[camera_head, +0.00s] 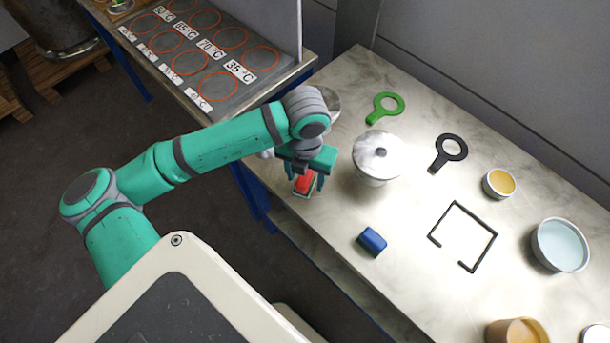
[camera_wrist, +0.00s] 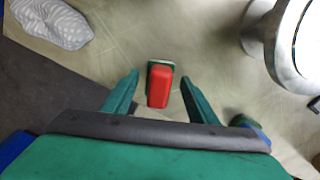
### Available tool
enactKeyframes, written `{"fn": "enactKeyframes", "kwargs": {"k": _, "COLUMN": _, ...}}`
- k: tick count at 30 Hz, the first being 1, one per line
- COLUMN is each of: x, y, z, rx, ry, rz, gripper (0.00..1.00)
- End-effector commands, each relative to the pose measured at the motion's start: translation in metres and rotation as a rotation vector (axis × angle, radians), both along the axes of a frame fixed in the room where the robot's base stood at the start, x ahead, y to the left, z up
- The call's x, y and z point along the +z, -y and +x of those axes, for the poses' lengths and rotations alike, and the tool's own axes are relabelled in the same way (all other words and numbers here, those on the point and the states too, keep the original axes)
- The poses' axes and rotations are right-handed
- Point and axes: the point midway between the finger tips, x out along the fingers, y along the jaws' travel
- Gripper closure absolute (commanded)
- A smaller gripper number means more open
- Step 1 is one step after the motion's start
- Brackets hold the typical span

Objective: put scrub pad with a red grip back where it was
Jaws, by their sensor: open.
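The scrub pad with a red grip (camera_head: 305,184) rests at the left front edge of the pale table, beneath my gripper. In the wrist view its red grip (camera_wrist: 158,87) shows on a green and pale pad, between and a little beyond the fingertips. My gripper (camera_head: 306,178) is open around or just above the pad, with a gap on each side of the grip in the wrist view (camera_wrist: 160,82). Part of the pad is hidden by the fingers in the head view.
A lidded metal vessel (camera_head: 377,158) stands close to the right of my gripper. A blue block (camera_head: 371,241), a black bracket outline (camera_head: 463,236), a green ring tool (camera_head: 385,107) and a black ring tool (camera_head: 449,152) lie on the table. A grey patterned bundle (camera_wrist: 52,22) lies at left.

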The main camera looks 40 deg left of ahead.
Motion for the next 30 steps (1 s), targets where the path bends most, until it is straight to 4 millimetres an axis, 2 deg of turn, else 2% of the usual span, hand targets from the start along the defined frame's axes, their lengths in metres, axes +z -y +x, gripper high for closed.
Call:
{"fn": "enactKeyframes", "kwargs": {"k": 5, "x": 0.016, "y": -0.001, "z": 0.0, "rx": -0.001, "ry": 0.002, "rz": 0.002, "gripper": 0.47}}
{"fn": "enactKeyframes", "kwargs": {"k": 18, "x": 0.099, "y": 0.0, "z": 0.0, "rx": 0.0, "ry": 0.002, "rz": 0.002, "gripper": 0.47}}
{"fn": "enactKeyframes", "kwargs": {"k": 24, "x": 0.118, "y": 0.0, "z": 0.0, "rx": 0.0, "ry": 0.001, "rz": 0.001, "gripper": 0.47}}
{"fn": "enactKeyframes", "kwargs": {"k": 30, "x": 0.123, "y": 0.0, "z": -0.001, "rx": 0.0, "ry": 0.0, "rz": 0.0, "gripper": 0.47}}
